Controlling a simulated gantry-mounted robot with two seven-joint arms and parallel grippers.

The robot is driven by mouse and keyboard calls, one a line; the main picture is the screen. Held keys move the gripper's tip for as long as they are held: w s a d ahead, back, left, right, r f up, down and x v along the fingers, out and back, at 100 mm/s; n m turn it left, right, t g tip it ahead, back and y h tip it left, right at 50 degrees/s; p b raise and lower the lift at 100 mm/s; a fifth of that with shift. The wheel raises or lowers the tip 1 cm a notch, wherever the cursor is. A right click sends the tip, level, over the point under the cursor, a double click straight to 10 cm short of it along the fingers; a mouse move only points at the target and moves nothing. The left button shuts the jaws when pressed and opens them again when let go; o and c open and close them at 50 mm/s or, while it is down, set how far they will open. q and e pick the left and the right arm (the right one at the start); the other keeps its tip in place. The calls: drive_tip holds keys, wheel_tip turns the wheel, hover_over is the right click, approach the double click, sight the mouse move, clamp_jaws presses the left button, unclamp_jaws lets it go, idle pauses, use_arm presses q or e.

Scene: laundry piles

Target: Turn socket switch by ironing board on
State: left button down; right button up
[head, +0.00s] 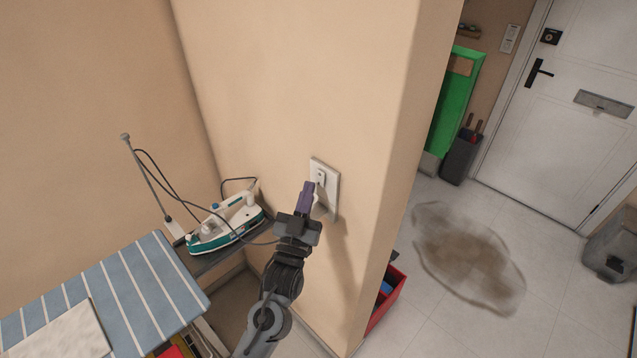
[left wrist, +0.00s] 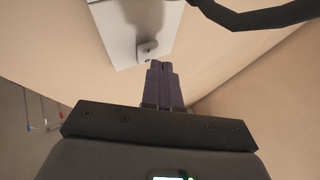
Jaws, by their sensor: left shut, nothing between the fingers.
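A white wall socket plate (head: 326,178) with a switch is on the beige wall, right of the ironing board. My left gripper (head: 307,190) is just in front of the plate, its purple fingers shut with nothing between them. In the left wrist view the shut fingers (left wrist: 162,68) point at the lower edge of the socket plate (left wrist: 122,28); whether they touch it I cannot tell. A small rounded part, perhaps the switch (left wrist: 147,47), shows just above the fingertips. The ironing board (head: 130,290) has a blue striped cover. My right gripper is not in view.
A teal and white iron (head: 228,224) sits on a dark rest at the board's end, with its cord near my left arm. The wall corner is right of the socket. A red box (head: 388,303) stands on the floor beyond it, near a brown stain (head: 468,257).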

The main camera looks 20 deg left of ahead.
use_arm(q)
drive_tip(key=shift+w+d, duration=0.15)
drive_tip(key=shift+w, duration=0.1)
drive_tip(key=shift+w+d, duration=0.15)
drive_tip(key=shift+w, duration=0.1)
idle(0.7)
drive_tip(key=shift+s, duration=0.15)
drive_tip(key=shift+s+a+p, duration=0.4)
drive_tip(key=shift+s+p, duration=0.05)
drive_tip(key=shift+s, duration=0.1)
idle(0.3)
drive_tip(key=s+p, duration=0.1)
drive_tip(key=s+a+p, duration=0.1)
drive_tip(key=s, duration=0.1)
drive_tip(key=s+a+p, duration=0.1)
drive_tip(key=shift+s+a+r, duration=0.1)
drive_tip(key=shift+s+r, duration=0.1)
drive_tip(key=shift+r, duration=0.15)
